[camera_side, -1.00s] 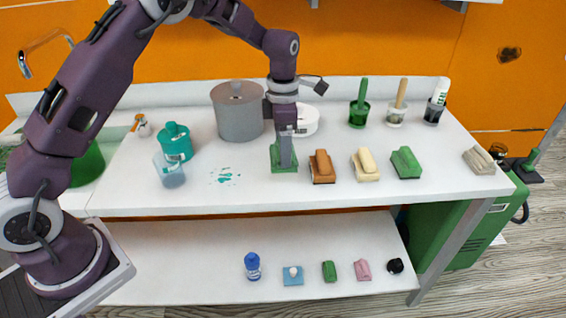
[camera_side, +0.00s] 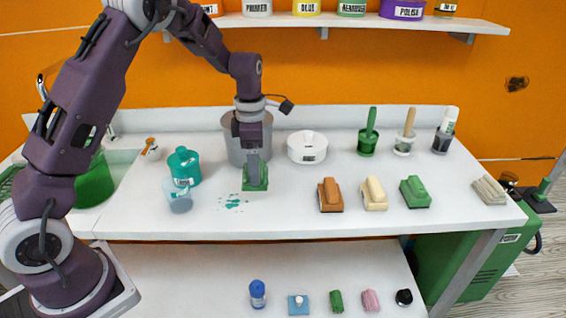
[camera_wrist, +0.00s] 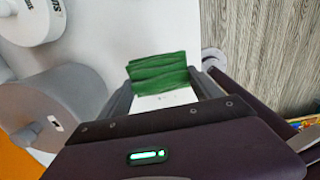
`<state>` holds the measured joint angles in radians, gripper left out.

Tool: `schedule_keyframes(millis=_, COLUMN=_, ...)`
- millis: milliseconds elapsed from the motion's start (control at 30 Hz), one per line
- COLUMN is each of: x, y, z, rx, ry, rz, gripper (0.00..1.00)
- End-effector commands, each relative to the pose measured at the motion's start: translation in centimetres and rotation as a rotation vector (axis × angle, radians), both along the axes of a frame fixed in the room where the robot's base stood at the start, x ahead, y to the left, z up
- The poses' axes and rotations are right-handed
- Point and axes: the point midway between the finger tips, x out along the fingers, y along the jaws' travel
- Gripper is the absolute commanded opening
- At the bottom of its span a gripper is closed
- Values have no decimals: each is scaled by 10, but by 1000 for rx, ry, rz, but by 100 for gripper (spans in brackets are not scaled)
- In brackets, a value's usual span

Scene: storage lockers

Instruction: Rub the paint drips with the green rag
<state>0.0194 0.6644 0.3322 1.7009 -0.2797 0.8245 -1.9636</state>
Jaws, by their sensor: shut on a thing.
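The paint drips (camera_side: 233,202) are small teal splashes on the white counter in the side view. My gripper (camera_side: 254,168) is shut on the green rag (camera_side: 256,185), a folded green cloth, just right of and slightly behind the drips. I cannot tell whether the rag touches the counter. In the wrist view the rag (camera_wrist: 158,72) shows between the fingertips of my gripper (camera_wrist: 162,90). The drips do not show in the wrist view.
Left of the drips stand a clear cup (camera_side: 178,197) and a teal pot (camera_side: 184,166). A grey pot (camera_side: 238,150) and a white round container (camera_side: 307,148) stand behind. A brown brush-like block (camera_side: 330,195) and several other blocks lie to the right.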

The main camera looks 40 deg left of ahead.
Motion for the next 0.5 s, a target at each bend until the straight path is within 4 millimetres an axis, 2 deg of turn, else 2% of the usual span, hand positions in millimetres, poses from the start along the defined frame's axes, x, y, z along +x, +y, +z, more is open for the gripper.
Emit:
schedule_keyframes(millis=33, x=-7, y=9, z=-2, rx=0, ry=1, rz=5, gripper=41)
schedule_keyframes(millis=133, x=-14, y=18, z=-4, rx=1, ry=-1, rz=4, gripper=41)
schedule_keyframes(millis=500, x=-15, y=18, z=-26, rx=1, ry=0, rz=2, gripper=41)
